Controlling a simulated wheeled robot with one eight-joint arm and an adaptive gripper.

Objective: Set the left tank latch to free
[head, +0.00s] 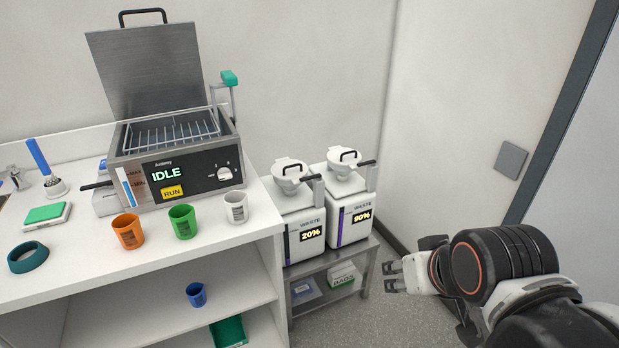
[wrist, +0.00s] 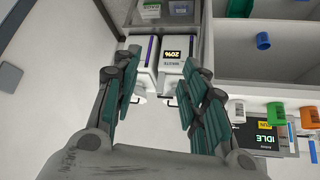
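The left waste tank (head: 306,248) is white with a purple stripe and a display reading 20%. It has a funnel-shaped lid (head: 291,180) and a dark grey latch (head: 312,178) reaching out at its upper right; the latch's setting is too small to tell. The tank also shows upside down between my fingers in the wrist view (wrist: 172,82), where its latch is not clear. My gripper (head: 393,277) is open and empty, to the right of the tanks and apart from them. Its green-padded fingers are spread wide in the wrist view (wrist: 157,105).
The right waste tank (head: 346,228), reading 90%, stands close beside the left one on a grey stand (head: 322,297). The white counter (head: 215,238) at left holds orange, green and white cups and an open bath (head: 190,172) reading IDLE.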

